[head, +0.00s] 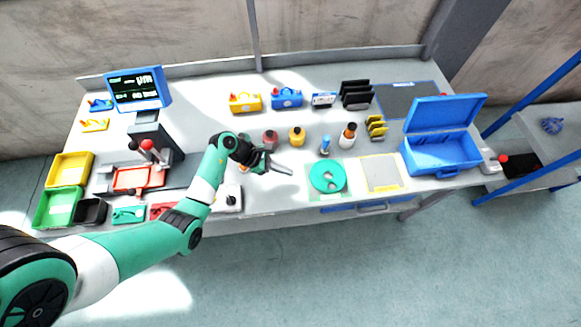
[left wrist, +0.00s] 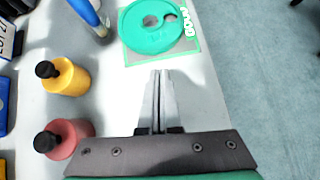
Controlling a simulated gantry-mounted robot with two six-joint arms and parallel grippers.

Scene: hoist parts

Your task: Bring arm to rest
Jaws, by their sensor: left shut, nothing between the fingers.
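My left arm (head: 205,185) reaches in from the lower left over the workbench in the head view. My left gripper (head: 288,171) is shut and empty above the bench, just left of a round green disc (head: 327,176). In the left wrist view the closed fingers (left wrist: 160,80) point toward the same green disc (left wrist: 155,28), with a gap between them. The disc lies on a square mat (left wrist: 192,54) and has a round hole and a smaller notch. My right gripper is not in view.
Red (head: 269,138) and yellow (head: 297,136) bottles stand behind the gripper. An open blue case (head: 440,155) stands at the right. Yellow (head: 70,168) and green (head: 57,207) bins sit at the left, near a monitor (head: 138,88). Floor in front of the bench is clear.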

